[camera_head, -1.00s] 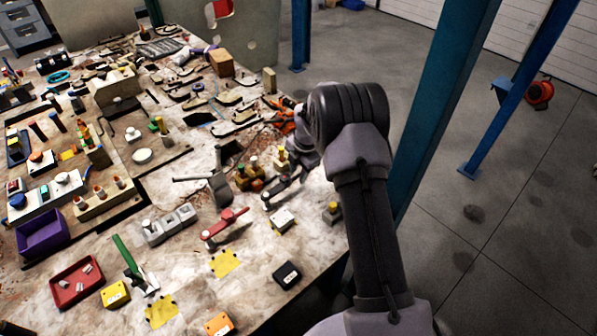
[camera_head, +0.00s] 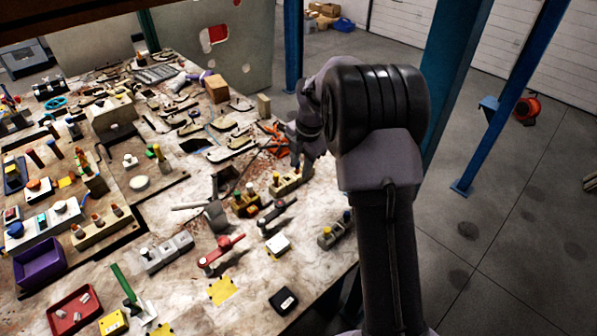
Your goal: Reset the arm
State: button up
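My arm rises from the bottom right, in front of the table's right edge, and bends at a large dark joint. Its slimmer end section points down and left over the right side of the workbench (camera_head: 190,290). My gripper (camera_head: 300,160) is small and dark there, close above a tan block with yellow-topped pegs (camera_head: 290,181). I cannot make out its fingers, or whether it touches or holds anything.
The bench is crowded with a purple bin (camera_head: 40,262), a red tray (camera_head: 73,310), a red-handled clamp (camera_head: 221,250), a black box (camera_head: 284,300) and orange-handled tools (camera_head: 275,138). A blue-green post (camera_head: 455,75) stands right of the arm. Open floor (camera_head: 500,220) lies to the right.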

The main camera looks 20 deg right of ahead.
dwell(0.3)
jog(key=s+a+r+m+t+b, duration=0.1)
jog(key=s+a+r+m+b, duration=0.35)
jog(key=s+m, duration=0.35)
jog(key=s+a+r+m+t+b, duration=0.1)
jog(key=s+a+r+m+b, duration=0.45)
jog(key=s, duration=0.45)
jog(key=s+a+f+m+t+b, duration=0.1)
jog(key=s+a+f+m, duration=0.1)
jog(key=s+m, duration=0.4)
jog(key=s+a+f+m+y+b, duration=0.1)
jog(key=s+a+f+m+b, duration=0.1)
jog(key=s+m, duration=0.5)
notch_tip(320, 180, down, 2)
jog(key=s+a, duration=0.1)
jog(key=s, duration=0.1)
jog(key=shift+s+f+t, duration=0.25)
jog(key=shift+s+t, duration=0.05)
jog(key=shift+t, duration=0.1)
